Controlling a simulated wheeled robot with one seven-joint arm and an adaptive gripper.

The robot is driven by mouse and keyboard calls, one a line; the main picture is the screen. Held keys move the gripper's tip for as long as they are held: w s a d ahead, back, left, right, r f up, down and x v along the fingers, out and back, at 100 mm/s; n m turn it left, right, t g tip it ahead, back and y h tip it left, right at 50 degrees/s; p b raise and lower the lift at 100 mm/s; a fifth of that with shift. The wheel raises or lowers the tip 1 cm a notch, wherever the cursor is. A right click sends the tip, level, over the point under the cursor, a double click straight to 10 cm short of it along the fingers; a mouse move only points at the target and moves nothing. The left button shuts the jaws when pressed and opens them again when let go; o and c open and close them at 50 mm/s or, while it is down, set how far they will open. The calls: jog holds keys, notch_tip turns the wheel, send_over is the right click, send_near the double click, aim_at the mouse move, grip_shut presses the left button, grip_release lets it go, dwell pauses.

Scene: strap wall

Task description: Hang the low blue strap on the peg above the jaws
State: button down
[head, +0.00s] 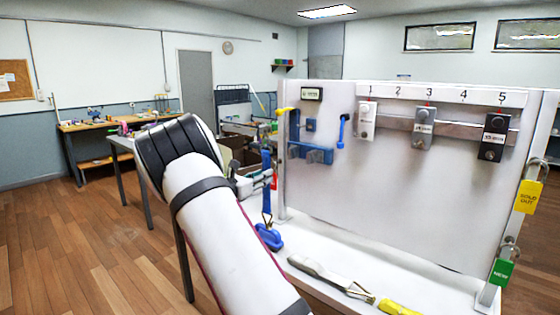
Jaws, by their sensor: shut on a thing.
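My gripper (263,180) is at the left edge of the white panel, small and partly hidden behind my arm. It is shut on the upper part of the blue strap (267,198), which hangs below the jaws. The strap's lower end seems to reach a metal clip and a blue piece (269,237) by the white ledge. A red piece shows beside the jaws. A blue peg-like part (343,128) stands out from the panel, higher and to the right of the jaws. I cannot tell which peg is directly above the jaws.
The white panel (400,195) carries numbers and hanging lock boxes (423,128). A blue bracket (312,154) is at its left. A light strap (325,275) and a yellow piece (398,308) lie on the ledge.

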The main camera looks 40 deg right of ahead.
jog(key=d+r+b, duration=0.1)
jog(key=d+b, duration=0.1)
jog(key=d, duration=0.6)
jog(key=s+d+r+g+b, duration=0.1)
jog(key=d+b, duration=0.1)
jog(key=d, duration=0.6)
jog(key=shift+s+d+r+m+b, duration=0.2)
jog(key=shift+r+m+b, duration=0.1)
jog(key=shift+b, duration=0.1)
dwell(0.5)
dwell(0.5)
jog(key=c, duration=1.2)
grip_release()
jog(key=shift+o, duration=0.2)
jog(key=shift+f, duration=0.15)
jog(key=a, duration=1.2)
jog(key=shift+s, duration=0.4)
